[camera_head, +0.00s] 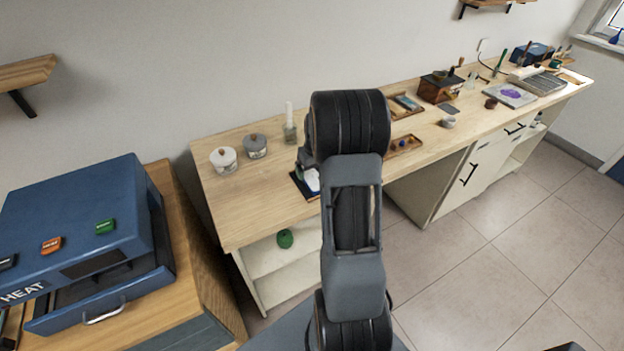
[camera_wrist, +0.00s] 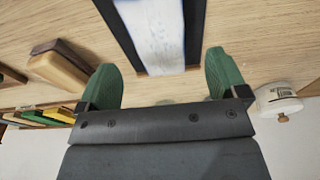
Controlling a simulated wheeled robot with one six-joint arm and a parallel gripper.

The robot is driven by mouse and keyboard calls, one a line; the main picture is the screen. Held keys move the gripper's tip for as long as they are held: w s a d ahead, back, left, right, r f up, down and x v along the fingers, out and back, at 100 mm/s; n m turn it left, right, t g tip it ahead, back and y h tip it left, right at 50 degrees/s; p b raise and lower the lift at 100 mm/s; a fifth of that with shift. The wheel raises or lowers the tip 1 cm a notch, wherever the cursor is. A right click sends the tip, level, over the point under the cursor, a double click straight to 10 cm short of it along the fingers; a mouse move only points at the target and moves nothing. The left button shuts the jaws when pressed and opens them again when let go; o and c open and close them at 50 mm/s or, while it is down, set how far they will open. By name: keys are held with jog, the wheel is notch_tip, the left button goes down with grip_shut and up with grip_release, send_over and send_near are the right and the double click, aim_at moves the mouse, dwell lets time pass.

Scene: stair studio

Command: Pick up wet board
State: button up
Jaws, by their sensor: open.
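A dark-edged board with a pale, bluish-white face, which looks like the wet board (camera_wrist: 157,32), lies on the wooden worktop (camera_wrist: 255,40). It runs out of the top of the wrist view. In the head view only its left part (camera_head: 312,181) shows, as my arm hides the rest. My gripper (camera_wrist: 165,80) is open, with one green fingertip on each side of the board's near end. The fingers look clear of its edges, and nothing is held. I cannot tell the height of the fingertips above the worktop. The head view does not show the fingertips clearly.
Two lidded jars (camera_head: 223,159) and a glass bottle (camera_head: 290,125) stand left of my arm. A small wooden tray (camera_head: 405,146) and a wooden box (camera_head: 438,88) lie to the right. A blue heat press (camera_head: 85,235) stands at the left. A white jar (camera_wrist: 280,99) sits near the right finger.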

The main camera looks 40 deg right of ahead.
aim_at(312, 178)
jog(key=shift+w+d+f+p, duration=0.1)
jog(key=shift+w+f+p, duration=0.1)
jog(key=shift+f, duration=0.55)
jog(key=shift+w+f+p, duration=0.15)
jog(key=shift+f+p, duration=0.05)
jog(key=shift+f, duration=0.6)
jog(key=shift+w+d+f+p, duration=0.1)
jog(key=shift+w+f+p, duration=0.1)
jog(key=shift+f, duration=0.55)
jog(key=c, duration=1)
jog(key=shift+r, duration=0.1)
